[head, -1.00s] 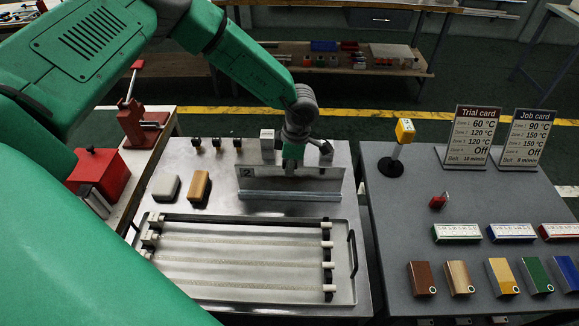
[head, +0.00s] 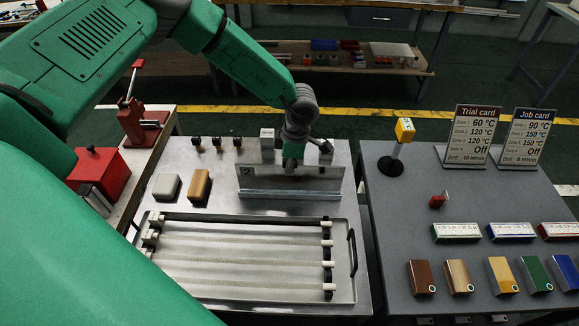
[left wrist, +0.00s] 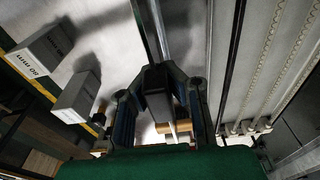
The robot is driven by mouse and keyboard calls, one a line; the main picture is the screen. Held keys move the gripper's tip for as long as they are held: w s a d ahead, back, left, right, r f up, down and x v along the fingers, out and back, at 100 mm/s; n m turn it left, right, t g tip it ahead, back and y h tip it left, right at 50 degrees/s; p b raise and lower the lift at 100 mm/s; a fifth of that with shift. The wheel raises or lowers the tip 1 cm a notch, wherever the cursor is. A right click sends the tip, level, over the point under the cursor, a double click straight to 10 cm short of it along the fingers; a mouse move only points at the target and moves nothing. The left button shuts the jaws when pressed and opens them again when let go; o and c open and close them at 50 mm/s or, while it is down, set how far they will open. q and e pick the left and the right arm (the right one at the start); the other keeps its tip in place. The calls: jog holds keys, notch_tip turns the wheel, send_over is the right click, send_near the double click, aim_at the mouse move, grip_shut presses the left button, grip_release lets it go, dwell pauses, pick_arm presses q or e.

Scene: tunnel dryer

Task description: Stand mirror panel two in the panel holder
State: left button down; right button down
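Mirror panel two (head: 322,180) is a wide, thin reflective plate marked "2" at its upper left. In the head view it stands upright along a low metal strip, which looks like the panel holder (head: 290,196). Its lower edge meets the strip, but I cannot tell how deep it is seated. My left gripper (head: 291,166) points down at the middle of the panel's top edge, one finger in front. In the left wrist view its fingers (left wrist: 167,82) close in around the panel edge. My right gripper is not in view.
A wide tray (head: 350,285) with light strips lies just in front of the holder. Grey blocks (head: 267,140) stand behind the panel. The grey table (head: 400,225) at right holds cards and coloured blocks.

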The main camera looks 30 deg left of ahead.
aim_at(289, 190)
pick_arm(q)
jog(key=shift+f+b, duration=1)
jog(key=shift+f, duration=0.65)
jog(key=c, duration=1.6)
grip_release()
jog(key=shift+c, duration=0.2)
jog(key=shift+r, duration=0.3)
jog(key=r, duration=0.7)
jog(key=w+d+r, duration=0.1)
jog(key=r, duration=0.3)
jog(key=shift+r, duration=0.1)
